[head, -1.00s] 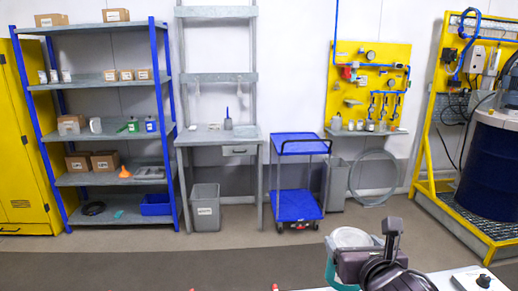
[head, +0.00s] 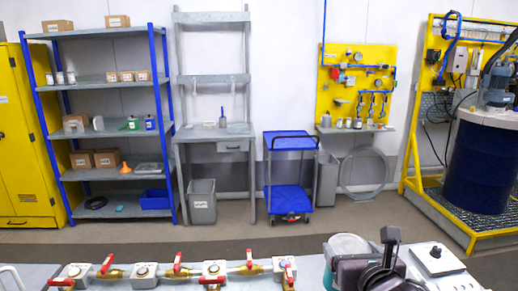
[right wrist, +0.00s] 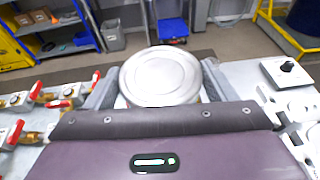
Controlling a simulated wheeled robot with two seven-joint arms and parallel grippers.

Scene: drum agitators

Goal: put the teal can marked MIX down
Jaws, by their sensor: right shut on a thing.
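The teal can (head: 329,277) is held upright in my right gripper (head: 350,262), with its pale round lid facing up. The lid fills the middle of the right wrist view (right wrist: 160,74), between the two grey fingers of the right gripper (right wrist: 160,92), which are shut on the can's sides. The can is over or at the bench at the bottom of the head view; I cannot tell whether its base touches anything. The MIX marking is hidden. My left gripper is not in view.
A row of brass valves with red handles (head: 177,264) lies on the grey bench left of the can. A white box with a black knob (head: 437,257) is to the right. A blue cart (head: 291,204), shelves (head: 108,176) and a dark blue drum (head: 477,170) stand beyond.

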